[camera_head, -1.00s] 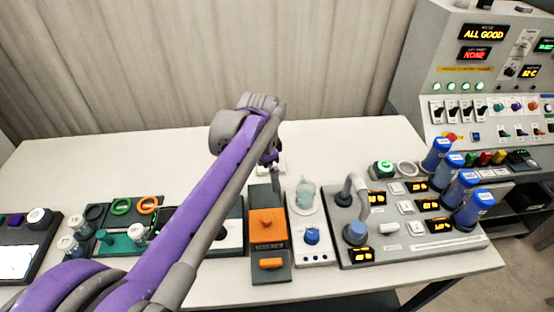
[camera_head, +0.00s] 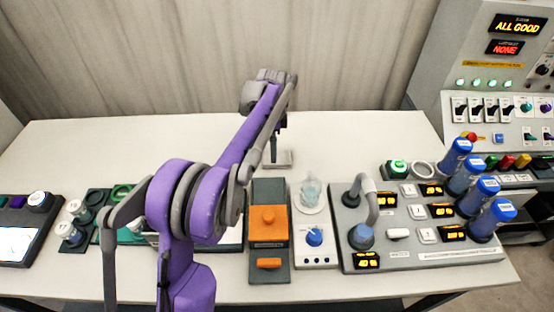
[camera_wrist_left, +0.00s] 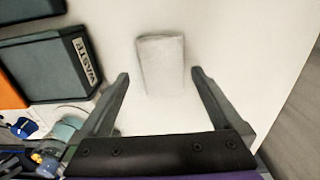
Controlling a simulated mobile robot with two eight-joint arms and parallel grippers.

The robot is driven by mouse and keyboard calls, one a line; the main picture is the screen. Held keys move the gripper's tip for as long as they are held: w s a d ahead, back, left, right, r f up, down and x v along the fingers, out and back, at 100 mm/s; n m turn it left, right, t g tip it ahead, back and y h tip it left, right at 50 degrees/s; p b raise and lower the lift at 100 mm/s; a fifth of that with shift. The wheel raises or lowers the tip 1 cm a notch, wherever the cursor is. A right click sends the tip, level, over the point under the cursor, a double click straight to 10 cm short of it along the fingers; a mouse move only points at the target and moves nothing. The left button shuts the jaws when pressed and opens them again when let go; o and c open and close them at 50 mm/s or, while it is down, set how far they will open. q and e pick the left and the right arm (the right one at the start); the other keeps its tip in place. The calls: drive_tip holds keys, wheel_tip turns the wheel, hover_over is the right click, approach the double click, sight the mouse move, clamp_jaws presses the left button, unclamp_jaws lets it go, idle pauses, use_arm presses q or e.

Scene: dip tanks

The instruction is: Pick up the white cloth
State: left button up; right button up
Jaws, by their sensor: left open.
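The white cloth (camera_wrist_left: 162,52) is a small folded rectangle lying flat on the pale table, seen in the left wrist view. In the head view it (camera_head: 285,160) lies behind the dark box with orange parts, partly hidden by my gripper. My left gripper (camera_wrist_left: 160,76) is open and empty. Its two fingers are spread wider than the cloth, with the near end of the cloth between the fingertips in the picture. In the head view my left gripper (camera_head: 274,158) points down at the cloth. My right gripper is not in view.
A dark box labelled WASTE (camera_wrist_left: 55,68) stands close to the cloth. A glass vessel (camera_head: 311,190) and a grey panel with displays (camera_head: 400,258) are to the right. Blue-capped bottles (camera_head: 470,180) stand farther right. The table's back area is clear.

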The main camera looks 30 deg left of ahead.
use_arm(q)
wheel_tip(320, 180, down, 5)
drive_tip(key=shift+w+r, duration=0.1)
drive_tip(key=c, duration=1.2)
wheel_tip(320, 180, up, 10)
drive_tip(key=shift+r, duration=0.1)
drive_tip(key=o, duration=0.9)
drive_tip(key=c, duration=0.6)
drive_tip(key=shift+p, duration=0.3)
